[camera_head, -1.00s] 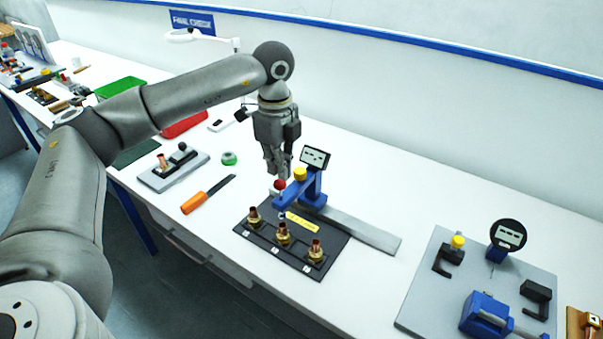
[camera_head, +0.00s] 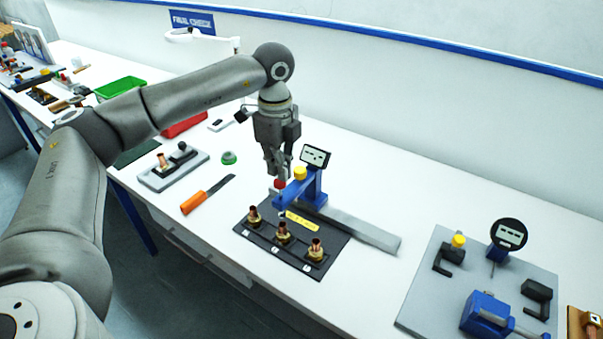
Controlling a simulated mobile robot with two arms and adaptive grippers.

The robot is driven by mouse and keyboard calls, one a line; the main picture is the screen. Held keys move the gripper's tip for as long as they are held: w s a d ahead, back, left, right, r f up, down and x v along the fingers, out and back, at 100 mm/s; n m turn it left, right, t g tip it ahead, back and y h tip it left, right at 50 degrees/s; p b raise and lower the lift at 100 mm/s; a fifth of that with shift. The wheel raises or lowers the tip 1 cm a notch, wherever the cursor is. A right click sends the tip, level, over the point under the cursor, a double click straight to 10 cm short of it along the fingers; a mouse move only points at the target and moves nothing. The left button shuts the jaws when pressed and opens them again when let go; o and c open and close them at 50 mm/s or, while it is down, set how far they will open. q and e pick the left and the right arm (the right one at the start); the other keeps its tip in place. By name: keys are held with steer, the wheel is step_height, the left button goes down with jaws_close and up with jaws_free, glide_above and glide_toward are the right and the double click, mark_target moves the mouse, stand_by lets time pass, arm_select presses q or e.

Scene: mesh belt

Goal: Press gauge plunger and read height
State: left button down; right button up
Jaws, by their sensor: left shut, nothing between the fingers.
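A blue height gauge (camera_head: 313,187) with a small tilted display (camera_head: 315,156) and a yellow knob (camera_head: 300,173) stands at the back of a black plate. Its red plunger top (camera_head: 280,183) is right under my left gripper (camera_head: 278,175). My left gripper points down, shut and empty, with its fingertips at the red top; they seem to touch it. The display's digits are too small to read. Several brass-and-copper fittings (camera_head: 283,232) stand in a row on the black plate (camera_head: 262,243). My right gripper is not in view.
A grey bar (camera_head: 362,231) lies right of the gauge. An orange-handled tool (camera_head: 195,202) and a green round piece (camera_head: 229,158) lie to the left. A grey fixture board (camera_head: 425,290) with a round dial gauge (camera_head: 510,234) is at the right.

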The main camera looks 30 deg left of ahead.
mark_target(280, 181)
arm_select(q)
steer(key=shift+f+b, duration=1.75)
steer(key=shift+f, duration=0.75)
steer(key=shift+r+p, duration=2.75)
steer(key=shift+r, duration=1.35)
steer(key=shift+f, duration=0.1)
